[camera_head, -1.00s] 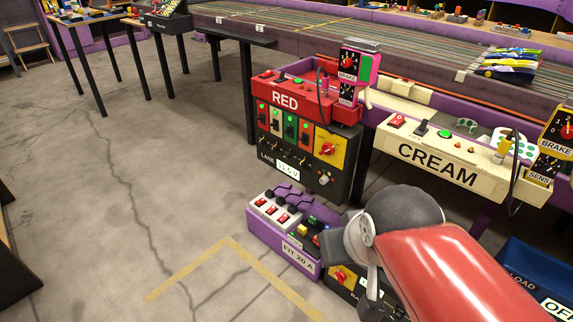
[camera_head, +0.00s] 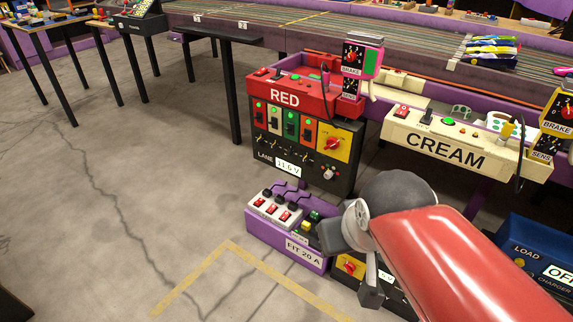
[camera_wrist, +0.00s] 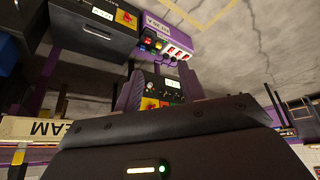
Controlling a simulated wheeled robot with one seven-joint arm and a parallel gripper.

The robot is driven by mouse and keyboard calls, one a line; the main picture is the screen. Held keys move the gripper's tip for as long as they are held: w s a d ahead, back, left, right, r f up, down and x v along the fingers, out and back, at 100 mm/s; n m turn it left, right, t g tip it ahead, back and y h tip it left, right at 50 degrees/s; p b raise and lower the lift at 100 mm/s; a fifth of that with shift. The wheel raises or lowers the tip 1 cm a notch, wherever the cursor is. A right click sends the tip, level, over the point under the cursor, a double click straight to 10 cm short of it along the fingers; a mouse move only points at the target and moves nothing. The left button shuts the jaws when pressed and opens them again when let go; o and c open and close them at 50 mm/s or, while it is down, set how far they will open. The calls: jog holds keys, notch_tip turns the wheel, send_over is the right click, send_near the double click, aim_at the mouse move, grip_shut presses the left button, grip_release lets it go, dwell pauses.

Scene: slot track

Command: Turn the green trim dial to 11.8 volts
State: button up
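The black control panel (camera_head: 345,150) under the red box marked RED (camera_head: 318,99) carries coloured strips with switches and small black dials below them. The dial under the green strip (camera_head: 290,124) is small, and its pointer is hard to read. The panel's display (camera_head: 288,168) seems to read 11.6 V. In the wrist view, my gripper (camera_wrist: 160,82) is open and empty, with its two dark fingers apart. A panel with a display (camera_wrist: 173,82) shows beyond the gap between them. In the head view my gripper is low, right of and nearer than the RED panel, not touching the dials.
A purple box marked FIT 20 A (camera_head: 303,250) stands on the floor below the panel. The CREAM box (camera_head: 445,150) hangs to the right. A blue charger (camera_head: 530,255) is at the lower right. Open floor (camera_head: 150,170) lies to the left.

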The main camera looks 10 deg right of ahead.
jog(key=w+d+f+n+g+h, duration=0.2)
jog(key=w+d+n+g+h, duration=0.25)
jog(key=w, duration=0.85)
jog(key=n+t+h+p, duration=0.2)
jog(key=n+t+h, duration=0.8)
jog(key=n, duration=1.2)
send_near(287, 154)
jog(key=d+t+y, duration=0.2)
jog(key=x, duration=0.7)
grip_shut()
